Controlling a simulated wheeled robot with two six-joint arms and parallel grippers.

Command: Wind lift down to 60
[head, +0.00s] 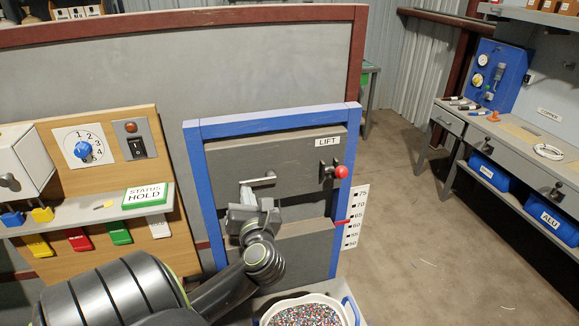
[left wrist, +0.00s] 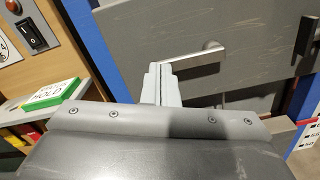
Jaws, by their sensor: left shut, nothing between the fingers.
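The lift is a grey panel (head: 290,155) in a blue frame (head: 194,180), with a "LIFT" label (head: 328,142). A crank with a red knob (head: 341,172) sits at its upper right. A white scale (head: 355,212) runs from 50 to 75 on the right post. Its red pointer (head: 343,221) appears to lie between 60 and 65. My left gripper (head: 259,190) is shut and empty in front of the panel, just below the metal bar handle (head: 262,179). In the left wrist view its closed fingers (left wrist: 160,70) are beside the handle (left wrist: 195,58); contact cannot be told.
A wooden board with a dial (head: 83,150), a switch (head: 136,148) and a "STATUS HOLD" sign (head: 147,196) stands left. A bin of coloured granules (head: 342,300) is below the lift. A workbench (head: 470,130) with blue bins is at right, with clear floor between.

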